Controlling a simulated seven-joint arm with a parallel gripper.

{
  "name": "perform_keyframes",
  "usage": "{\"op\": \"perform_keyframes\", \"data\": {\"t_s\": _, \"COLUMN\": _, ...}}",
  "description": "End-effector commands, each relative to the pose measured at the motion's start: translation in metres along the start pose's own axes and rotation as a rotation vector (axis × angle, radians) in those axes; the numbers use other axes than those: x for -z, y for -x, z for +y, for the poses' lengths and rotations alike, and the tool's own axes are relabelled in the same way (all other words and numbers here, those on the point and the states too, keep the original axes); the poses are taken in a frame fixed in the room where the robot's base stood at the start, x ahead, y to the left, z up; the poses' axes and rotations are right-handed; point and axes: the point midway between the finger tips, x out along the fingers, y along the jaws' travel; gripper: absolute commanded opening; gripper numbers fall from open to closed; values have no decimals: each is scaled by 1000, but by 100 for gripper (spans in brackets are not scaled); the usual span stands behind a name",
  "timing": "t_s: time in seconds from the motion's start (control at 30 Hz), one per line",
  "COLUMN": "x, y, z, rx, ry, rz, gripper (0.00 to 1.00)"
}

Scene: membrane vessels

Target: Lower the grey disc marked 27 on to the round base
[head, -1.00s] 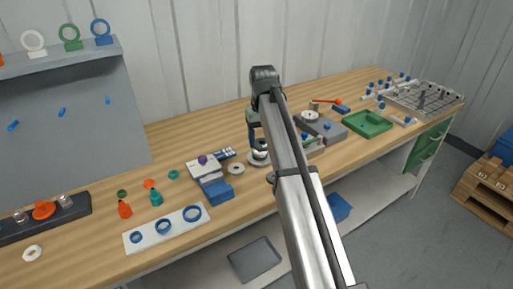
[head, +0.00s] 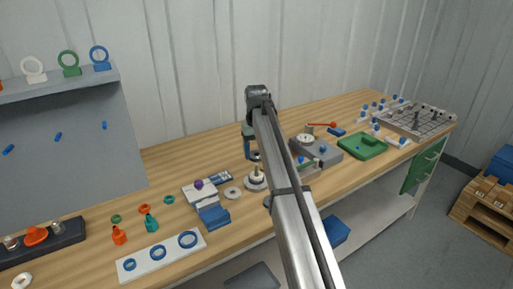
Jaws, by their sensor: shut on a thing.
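My gripper (head: 252,156) hangs below the arm's wrist at the middle of the bench. It is shut on a small, pale grey thing, apparently the grey disc; the arm and fingers hide most of it, and no number is readable. The round base (head: 255,185) is a pale, stepped disc with a short upright post, standing on the bench just below the gripper in the picture. The gripper and its load appear above the base with a small gap, though the arm covers the base's right side.
A pale flat ring (head: 233,193) lies left of the base. A grey and blue block device (head: 213,215) stands farther left. A grey box (head: 319,149) and a green tray (head: 362,146) are to the right. Bench behind the gripper is mostly clear.

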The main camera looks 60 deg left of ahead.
Motion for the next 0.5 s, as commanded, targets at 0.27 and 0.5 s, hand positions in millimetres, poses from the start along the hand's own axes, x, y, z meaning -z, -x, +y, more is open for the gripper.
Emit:
{"op": "perform_keyframes", "data": {"t_s": 0.27, "x": 0, "y": -16, "z": 0, "rx": 0, "ry": 0, "rz": 1, "gripper": 31}}
{"op": "perform_keyframes", "data": {"t_s": 0.5, "x": 0, "y": -30, "z": 0, "rx": 0, "ry": 0, "rz": 0, "gripper": 31}}
